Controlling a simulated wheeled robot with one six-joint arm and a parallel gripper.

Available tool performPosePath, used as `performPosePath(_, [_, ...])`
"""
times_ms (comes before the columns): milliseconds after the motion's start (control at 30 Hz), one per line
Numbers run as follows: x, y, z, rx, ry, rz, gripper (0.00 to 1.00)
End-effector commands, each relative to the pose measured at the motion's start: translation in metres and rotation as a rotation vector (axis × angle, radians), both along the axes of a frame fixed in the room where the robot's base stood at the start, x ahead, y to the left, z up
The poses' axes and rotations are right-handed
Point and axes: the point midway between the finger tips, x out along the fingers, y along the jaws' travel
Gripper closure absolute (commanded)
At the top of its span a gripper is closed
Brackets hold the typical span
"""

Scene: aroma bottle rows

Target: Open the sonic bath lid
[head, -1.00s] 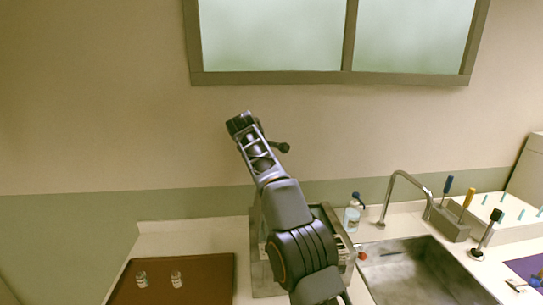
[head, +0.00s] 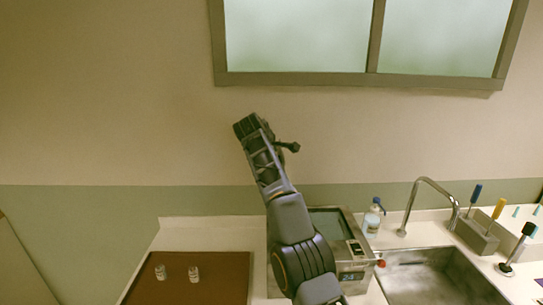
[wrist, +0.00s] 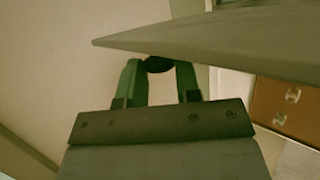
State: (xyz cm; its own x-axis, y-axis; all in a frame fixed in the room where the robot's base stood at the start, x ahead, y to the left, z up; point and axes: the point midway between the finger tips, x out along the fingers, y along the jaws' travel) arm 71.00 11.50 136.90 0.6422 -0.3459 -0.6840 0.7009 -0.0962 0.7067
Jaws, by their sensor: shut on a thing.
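The sonic bath (head: 353,275) is a grey metal box with a small display, on the counter left of the sink. Its top (head: 328,222) shows a greenish-grey surface inside a metal rim, partly hidden by my arm. In the wrist view, my gripper (wrist: 158,72) has its two fingers shut on a dark round knob (wrist: 159,64). A flat grey panel (wrist: 230,42), which looks like the lid, is tilted across the top of that view beside the knob. In the head view my arm rises above the bath, and the lid cannot be made out there.
A brown tray (head: 220,283) with two small bottles (head: 194,274) lies left of the bath. A blue-topped bottle (head: 372,222), a tap (head: 430,185) and a sink (head: 430,278) are to the right. The wall (head: 120,120) is behind.

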Motion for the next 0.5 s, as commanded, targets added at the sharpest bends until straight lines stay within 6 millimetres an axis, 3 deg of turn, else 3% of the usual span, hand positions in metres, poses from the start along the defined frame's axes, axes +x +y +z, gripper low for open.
performPosePath(67, [0.0, -0.0008, -0.0042, -0.003, 0.012, -0.004, 1.0])
performPosePath(100, [0.0, -0.0008, -0.0043, -0.003, 0.012, -0.004, 0.66])
performPosePath(300, [0.0, -0.0002, -0.0033, -0.001, 0.008, -0.002, 0.47])
performPosePath(500, [0.0, 0.0, -0.0022, 0.0, 0.006, -0.002, 0.46])
